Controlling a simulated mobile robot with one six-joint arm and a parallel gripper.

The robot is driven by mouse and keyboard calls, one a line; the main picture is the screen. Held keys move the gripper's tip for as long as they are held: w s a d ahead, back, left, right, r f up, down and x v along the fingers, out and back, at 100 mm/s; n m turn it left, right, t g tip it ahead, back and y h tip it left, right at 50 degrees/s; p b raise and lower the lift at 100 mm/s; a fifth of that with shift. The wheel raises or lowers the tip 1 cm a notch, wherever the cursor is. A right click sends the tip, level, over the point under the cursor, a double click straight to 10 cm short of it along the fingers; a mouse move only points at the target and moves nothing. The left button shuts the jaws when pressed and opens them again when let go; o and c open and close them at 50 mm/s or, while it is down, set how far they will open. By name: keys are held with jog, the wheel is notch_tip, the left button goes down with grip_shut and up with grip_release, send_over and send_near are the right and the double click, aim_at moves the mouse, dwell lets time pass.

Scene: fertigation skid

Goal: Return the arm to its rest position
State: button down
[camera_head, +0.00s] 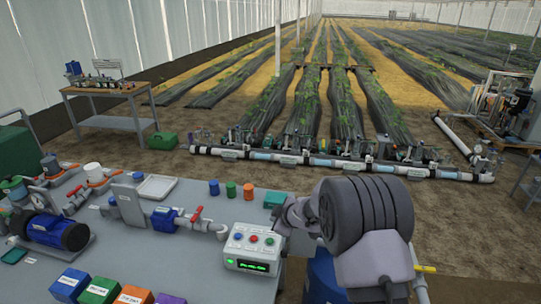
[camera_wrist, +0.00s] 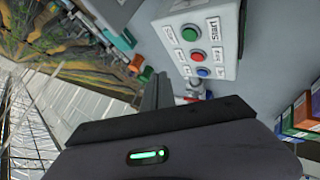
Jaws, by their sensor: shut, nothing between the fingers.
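My arm (camera_head: 365,218) is folded at the right end of the grey bench in the head view, with its dark rounded links close to the camera. My gripper (camera_head: 283,218) points left, close to the right side of the control box (camera_head: 252,247). Whether it touches the box cannot be told. In the wrist view my gripper (camera_wrist: 160,88) is shut and empty, with its dark body across the bottom. The control box (camera_wrist: 212,68) stands just beyond it there, showing a green Start button (camera_wrist: 190,32), a blue button and a red button.
The grey bench (camera_head: 185,195) carries a blue pump (camera_head: 58,232), a red-handled valve (camera_head: 197,214), small coloured cylinders and several coloured boxes (camera_head: 100,290) at its front. A white pipe manifold (camera_head: 340,164) lies on the soil behind. Open ground lies right of my arm.

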jog(key=s+d+r+m+t+h+b, duration=0.1)
jog(key=s+d+r+m+h, duration=0.1)
jog(key=d+r+m, duration=0.3)
jog(key=s+d+r+t+h+b, duration=0.1)
jog(key=s+d+r, duration=0.15)
jog(key=r, duration=0.45)
jog(key=s+d+r+m+g+h+b, duration=0.1)
jog(key=s+d+r+m, duration=0.2)
jog(key=s, duration=0.3)
jog(key=s+d+r+m+h+b, duration=0.1)
jog(key=s+d+r+m, duration=0.25)
jog(key=s, duration=0.35)
jog(key=s+a+f+m+g+y+b, duration=0.1)
jog(key=s+a+f+m, duration=0.1)
jog(key=s, duration=1.1)
jog(key=s+a+f+m+g+y+b, duration=0.1)
jog(key=s+m, duration=0.4)
jog(key=s, duration=0.9)
jog(key=a+f+g+y, duration=0.1)
jog(key=a, duration=0.1)
jog(key=shift+a, duration=0.3)
